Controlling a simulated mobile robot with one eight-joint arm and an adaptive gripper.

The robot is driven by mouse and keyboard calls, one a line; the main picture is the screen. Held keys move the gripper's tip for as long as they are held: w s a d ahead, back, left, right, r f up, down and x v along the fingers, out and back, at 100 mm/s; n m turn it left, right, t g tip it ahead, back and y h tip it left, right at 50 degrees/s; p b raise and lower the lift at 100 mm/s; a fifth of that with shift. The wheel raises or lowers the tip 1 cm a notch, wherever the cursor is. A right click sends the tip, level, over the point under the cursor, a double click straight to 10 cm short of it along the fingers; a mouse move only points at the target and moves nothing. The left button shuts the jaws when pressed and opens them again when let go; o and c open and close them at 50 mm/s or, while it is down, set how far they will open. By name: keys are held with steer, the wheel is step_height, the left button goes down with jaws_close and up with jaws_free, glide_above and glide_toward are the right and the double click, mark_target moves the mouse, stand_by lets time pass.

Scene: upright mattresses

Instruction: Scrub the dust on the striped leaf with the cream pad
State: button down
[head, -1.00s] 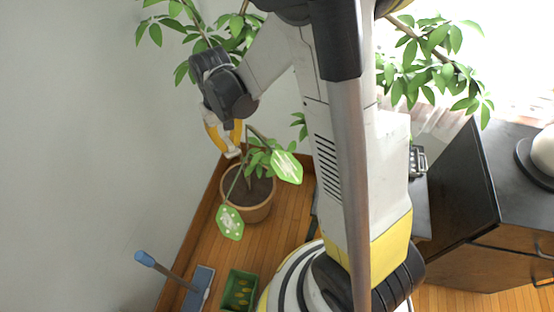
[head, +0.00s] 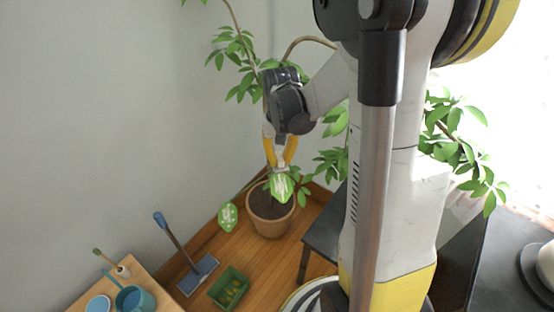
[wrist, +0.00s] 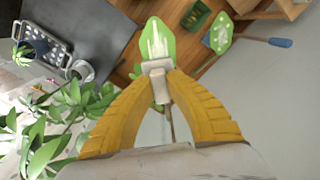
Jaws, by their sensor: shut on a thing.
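My gripper (head: 280,163) points down at the plant, its yellow fingers shut on the small cream pad (wrist: 157,66). The striped leaf (head: 281,188), bright green with pale streaks, is just below the fingertips in the head view. In the wrist view the striped leaf (wrist: 160,38) lies straight beyond the pad, which overlaps its near end; I cannot tell whether they touch. The pale streaks on the leaf still show; I cannot separate dust from stripes. A second green leaf with white dots (head: 228,216) hangs to the left, apart from the gripper; it also shows in the wrist view (wrist: 221,32).
The terracotta plant pot (head: 270,225) stands on the wooden floor below. A blue-handled mop (head: 178,240) and a green tray (head: 229,287) are left of it. A small table (head: 160,290) with a teal pot is at lower left. A dark table (head: 322,240) stands right of the plant.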

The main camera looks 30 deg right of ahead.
mark_target(282, 194)
steer(key=shift+f+b, duration=0.65)
steer(key=f+b, duration=0.1)
steer(key=f, duration=0.1)
steer(key=f+b, duration=0.2)
steer(key=shift+s+a+f+b, duration=0.1)
steer(key=shift+s+f+b, duration=0.1)
steer(key=shift+b, duration=0.1)
steer(key=s, duration=0.1)
steer(key=s+a, duration=0.1)
steer(key=s, duration=0.1)
steer(key=shift+s+a+r+p, duration=0.3)
steer(key=shift+s+a+r, duration=0.05)
steer(key=shift+r, duration=0.05)
steer(key=shift+s+a, duration=0.25)
steer(key=shift+s, duration=0.25)
steer(key=shift+f+b, duration=0.75)
